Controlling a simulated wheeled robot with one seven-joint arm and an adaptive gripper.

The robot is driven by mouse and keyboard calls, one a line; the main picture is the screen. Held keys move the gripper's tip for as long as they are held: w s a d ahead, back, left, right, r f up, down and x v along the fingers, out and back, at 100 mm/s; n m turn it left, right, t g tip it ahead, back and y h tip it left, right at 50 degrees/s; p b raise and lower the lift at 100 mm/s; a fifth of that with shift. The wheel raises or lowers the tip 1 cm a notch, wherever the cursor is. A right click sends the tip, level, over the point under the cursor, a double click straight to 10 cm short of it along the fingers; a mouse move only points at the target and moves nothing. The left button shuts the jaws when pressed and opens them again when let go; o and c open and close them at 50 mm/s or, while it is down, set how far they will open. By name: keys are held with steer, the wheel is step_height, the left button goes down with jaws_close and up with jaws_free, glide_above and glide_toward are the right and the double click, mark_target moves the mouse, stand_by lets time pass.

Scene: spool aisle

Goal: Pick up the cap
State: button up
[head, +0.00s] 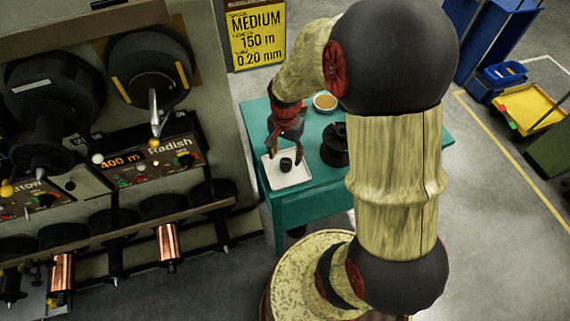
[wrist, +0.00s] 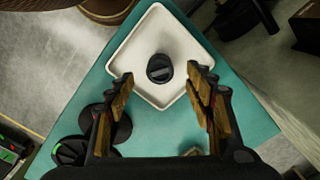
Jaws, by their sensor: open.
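The cap is a small black round piece with a raised grip bar on top. It sits in a white square tray (wrist: 152,38) on the teal table (wrist: 170,135), and the cap (wrist: 159,68) shows near the tray's middle in the wrist view. In the head view the cap (head: 286,165) stands in the tray (head: 296,180) near the table's left end. My gripper (wrist: 166,82) is open and empty, its fingers apart on either side of the cap and nearer the camera. In the head view my gripper (head: 285,154) hangs over the tray; its exact height above the cap is unclear.
A black spool (head: 335,150) stands on the table right of the tray, with a small bowl (head: 325,102) behind it. A machine panel with spools (head: 150,65) fills the left. A yellow tray (head: 530,108) and blue bins are at far right.

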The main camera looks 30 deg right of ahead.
mark_target(286, 162)
step_height(286, 162, down, 6)
steer(key=shift+r+b, duration=0.1)
steer(key=shift+b, duration=0.7)
steer(key=shift+c, duration=1.3)
jaws_close()
